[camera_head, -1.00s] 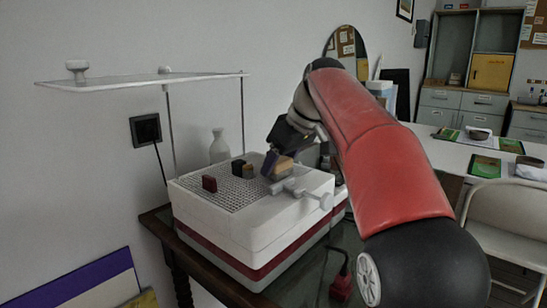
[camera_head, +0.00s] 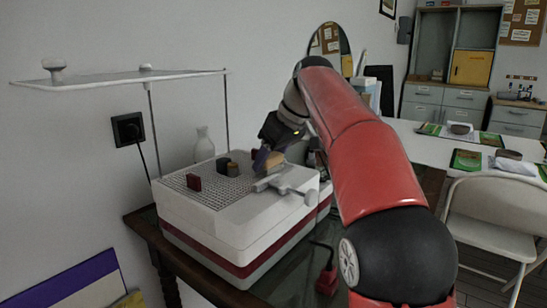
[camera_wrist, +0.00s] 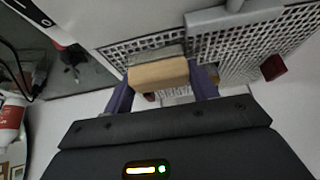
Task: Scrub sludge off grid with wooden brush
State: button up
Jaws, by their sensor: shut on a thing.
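The wooden brush (camera_head: 274,161) is a pale tan block at the right part of the grid. In the wrist view the brush (camera_wrist: 158,75) sits between the two purple fingers of my gripper (camera_wrist: 160,88), which is shut on it. A grey-green strip shows along the brush's far side, probably its bristles. The grid (camera_head: 222,190) is a perforated plate on top of a white box with a dark red band; it also shows in the wrist view (camera_wrist: 250,45). The brush is at or just above the grid; contact cannot be told. I cannot make out the sludge clearly.
A dark red block (camera_head: 194,182), a black block (camera_head: 222,165) and a small brownish piece (camera_head: 232,169) stand on the grid. A grey bar with a knob (camera_head: 287,190) lies at its right front. A white bottle (camera_head: 204,146) stands behind; a shelf (camera_head: 120,78) hangs above left.

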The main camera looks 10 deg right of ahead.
aim_at(247, 177)
jog(key=shift+s+a+f+b, duration=0.2)
jog(key=shift+s+a+b, duration=0.25)
jog(key=shift+s+a, duration=0.7)
jog(key=shift+s+a+r, duration=0.1)
jog(key=shift+s+a, duration=0.85)
jog(key=shift+a, duration=0.05)
jog(key=shift+w+a+r, duration=0.15)
jog(key=shift+w+r, duration=0.05)
jog(key=shift+w+d+r+p, duration=0.1)
jog(key=shift+w+d+p, duration=0.4)
jog(key=shift+p, duration=0.25)
jog(key=shift+w+d+f, duration=0.15)
jog(key=shift+w+d, duration=0.9)
jog(key=shift+d, duration=0.05)
jog(key=shift+w+d+f, duration=0.1)
jog(key=shift+w+d, duration=0.95)
jog(key=shift+s+a+f, duration=0.1)
